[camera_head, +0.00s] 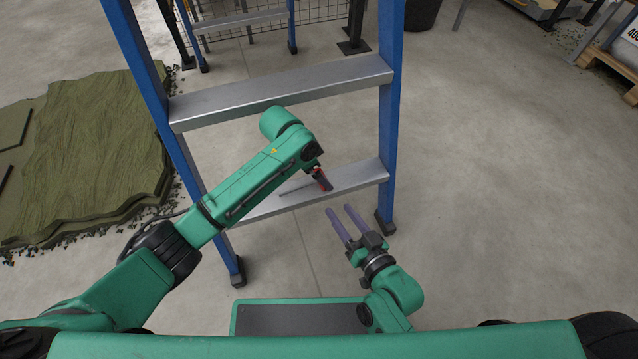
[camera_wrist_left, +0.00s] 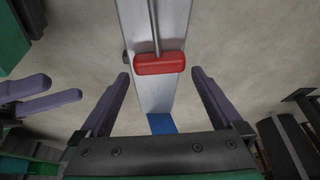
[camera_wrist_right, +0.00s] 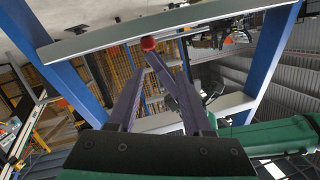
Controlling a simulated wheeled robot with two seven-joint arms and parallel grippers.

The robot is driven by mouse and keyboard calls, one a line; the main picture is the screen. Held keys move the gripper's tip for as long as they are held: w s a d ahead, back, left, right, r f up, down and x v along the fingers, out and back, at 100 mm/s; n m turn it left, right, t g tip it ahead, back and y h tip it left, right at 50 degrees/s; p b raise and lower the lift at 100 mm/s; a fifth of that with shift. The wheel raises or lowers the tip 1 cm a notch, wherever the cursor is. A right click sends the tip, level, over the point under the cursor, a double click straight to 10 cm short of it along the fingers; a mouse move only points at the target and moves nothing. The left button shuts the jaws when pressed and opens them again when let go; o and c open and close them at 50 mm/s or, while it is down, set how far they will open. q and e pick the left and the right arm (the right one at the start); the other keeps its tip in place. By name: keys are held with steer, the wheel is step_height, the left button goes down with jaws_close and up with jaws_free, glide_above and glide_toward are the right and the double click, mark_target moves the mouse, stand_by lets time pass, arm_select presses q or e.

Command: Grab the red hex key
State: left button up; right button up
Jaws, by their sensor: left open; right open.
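The red hex key (camera_head: 322,180) lies on the lower step (camera_head: 355,178) of a blue-sided ladder, its grey shaft pointing left along the step. In the left wrist view its red handle (camera_wrist_left: 160,64) lies across the step, between and slightly beyond my left fingertips (camera_wrist_left: 159,74). My left gripper is open and close to the handle; its fingers are mostly hidden in the head view. My right gripper (camera_head: 338,211) is open and empty, below and in front of the step. In the right wrist view, the handle's red end (camera_wrist_right: 148,43) shows at the step's edge.
The ladder's upper step (camera_head: 280,92) crosses above my left forearm, and its blue rails (camera_head: 390,110) stand on both sides. A dark bin (camera_head: 422,12) and a pallet (camera_head: 610,62) stand farther back. The floor on the right is clear.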

arm_select(q)
steer(key=shift+b+x, duration=0.6)
steer(key=shift+x, duration=0.4)
steer(key=c, duration=1.1)
arm_select(e)
steer(key=w+d+r+t+y, duration=0.1)
steer(key=w+r+t, duration=0.3)
steer(key=r, duration=0.9)
steer(key=w, duration=0.2)
steer(key=shift+w+r+n+t, duration=0.25)
steer(key=shift+w+n+t, duration=0.05)
steer(key=shift+w, duration=0.1)
